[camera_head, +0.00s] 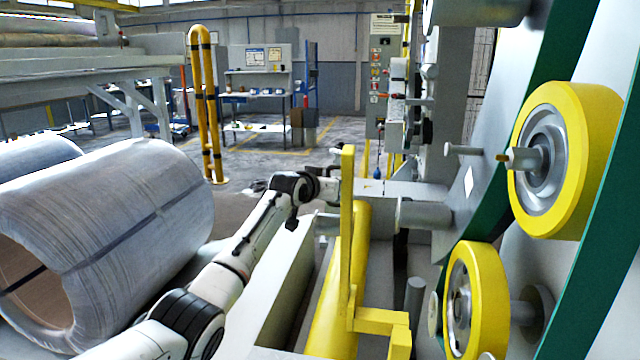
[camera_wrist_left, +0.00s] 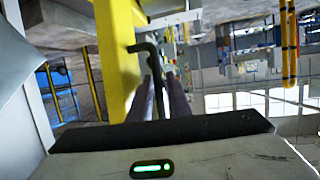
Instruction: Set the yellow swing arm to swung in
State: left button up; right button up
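The yellow swing arm (camera_head: 347,230) stands as an upright post in the middle of the head view, with a stepped yellow foot (camera_head: 382,322) at its lower end. In the left wrist view its yellow post (camera_wrist_left: 118,55) fills the upper left, and a bent black handle (camera_wrist_left: 141,47) sits beside it. My left gripper (camera_head: 328,182) is at the post's left side. In the wrist view its fingers (camera_wrist_left: 159,80) are close together on both sides of the black handle. Contact at the fingertips is hard to see. My right gripper is in neither view.
A large wrapped coil (camera_head: 110,240) lies at the left. A yellow roller (camera_head: 340,290) lies along a grey trough behind the post. Yellow wheels (camera_head: 600,130) and a green-edged ring stand close at the right. A yellow guard post (camera_head: 205,100) stands farther back.

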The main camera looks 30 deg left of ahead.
pick_arm(q)
jog(key=a+v, duration=0.1)
jog(key=v, duration=0.5)
jog(key=shift+s+d, duration=0.4)
jog(key=shift+d, duration=0.1)
jog(key=s+d+f+m+g+h, duration=0.1)
jog(key=s+d+f, duration=0.35)
jog(key=f, duration=0.55)
jog(key=s+d+f+m+g+h, duration=0.1)
jog(key=s+d+f, duration=0.4)
jog(key=f, duration=0.5)
jog(key=s+d+f+m+g, duration=0.1)
jog(key=s+d+f, duration=0.2)
jog(key=s+f, duration=0.5)
jog(key=s+d+f+g, duration=0.1)
jog(key=s+d+f, duration=0.2)
jog(key=s, duration=0.6)
jog(key=s+d+f+h, duration=0.1)
jog(key=s+d+f, duration=0.3)
jog(key=s+f, duration=0.4)
jog(key=s+d+f+g+h, duration=0.1)
jog(key=s+d+f, duration=0.2)
jog(key=s, duration=0.9)
notch_tip(320, 180, down, 2)
jog(key=shift+d+f+g, duration=0.2)
jog(key=shift+d+g, duration=0.05)
jog(key=shift+g, duration=0.05)
